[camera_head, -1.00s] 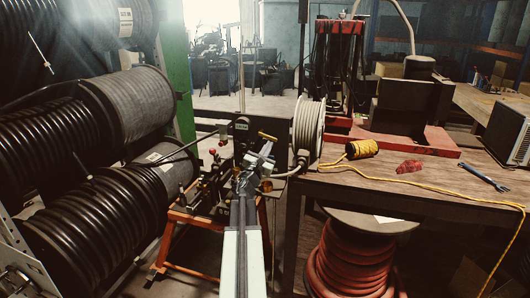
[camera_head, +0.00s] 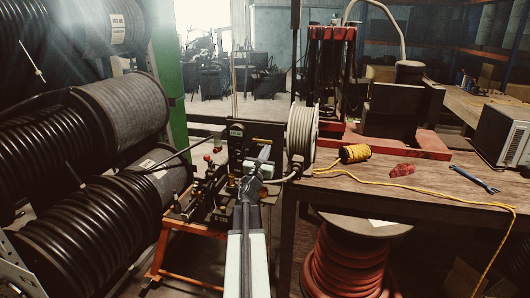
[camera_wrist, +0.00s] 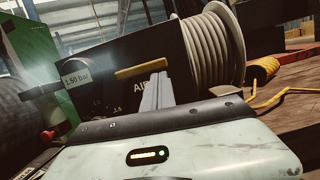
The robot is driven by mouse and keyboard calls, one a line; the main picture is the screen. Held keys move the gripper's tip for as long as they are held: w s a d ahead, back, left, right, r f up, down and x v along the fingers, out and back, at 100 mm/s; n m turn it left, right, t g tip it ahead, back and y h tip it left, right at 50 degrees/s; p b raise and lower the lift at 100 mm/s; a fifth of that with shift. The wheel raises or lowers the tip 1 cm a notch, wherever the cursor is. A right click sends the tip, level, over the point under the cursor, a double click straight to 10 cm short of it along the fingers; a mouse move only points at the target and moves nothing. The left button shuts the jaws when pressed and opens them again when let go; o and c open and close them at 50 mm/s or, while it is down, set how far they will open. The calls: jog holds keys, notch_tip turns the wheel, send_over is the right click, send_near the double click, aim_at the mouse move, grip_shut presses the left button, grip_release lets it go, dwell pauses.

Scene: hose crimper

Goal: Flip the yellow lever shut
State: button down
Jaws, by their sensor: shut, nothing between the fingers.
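The yellow lever (camera_wrist: 143,67) shows in the wrist view as a short bar, nearly level and slightly tilted, in front of a black panel (camera_wrist: 110,80) marked "AIR". In the head view only a small yellow piece of it (camera_head: 264,141) shows above my gripper. My gripper (camera_wrist: 157,80) is shut and empty, its fingers pointing up toward the lever's right part. The fingertips are just below the bar; I cannot tell whether they touch it. In the head view my gripper (camera_head: 262,164) is in front of the panel and hides part of it.
A pale hose reel (camera_head: 303,129) stands close to the right of the panel. A gauge reading "1.50 bar" (camera_wrist: 77,78) is at its left. The wooden bench (camera_head: 430,205) holds yellow cord (camera_head: 355,153), a red rag (camera_head: 402,170) and a wrench (camera_head: 474,179). Large black hose reels (camera_head: 95,225) fill the left.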

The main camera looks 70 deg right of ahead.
jog(key=s+b+v, duration=0.1)
jog(key=b+v, duration=0.2)
jog(key=v, duration=0.7)
jog(key=w+a+r+n+t+y+p, duration=0.15)
jog(key=w+a+t, duration=0.25)
jog(key=w+a, duration=0.6)
jog(key=w+a+r+n+t+y+p, duration=0.1)
jog(key=w+a+n+t+p, duration=0.15)
jog(key=w+a, duration=0.75)
jog(key=w+a+f+m+y+p, duration=0.35)
jog(key=w+a+m, duration=0.35)
jog(key=w+a, duration=0.75)
jog(key=a+f+m+g+y+p, duration=0.1)
jog(key=a+f+m+y, duration=0.25)
jog(key=a+f, duration=0.4)
jog(key=a+f+m+g+y+p, duration=0.1)
jog(key=a+f+m+g+y, duration=0.2)
jog(key=a, duration=0.8)
jog(key=s+a+f+m+g+y, duration=0.2)
jog(key=s+a+f+m+y, duration=0.2)
jog(key=a, duration=0.4)
jog(key=s+a+f+m+g+y, duration=0.2)
jog(key=s+a+f+m+y, duration=0.2)
jog(key=a, duration=0.4)
jog(key=s+f, duration=0.1)
jog(key=s, duration=0.1)
jog(key=shift+s+a+m+g, duration=0.2)
jog(key=shift+s+m+g, duration=0.15)
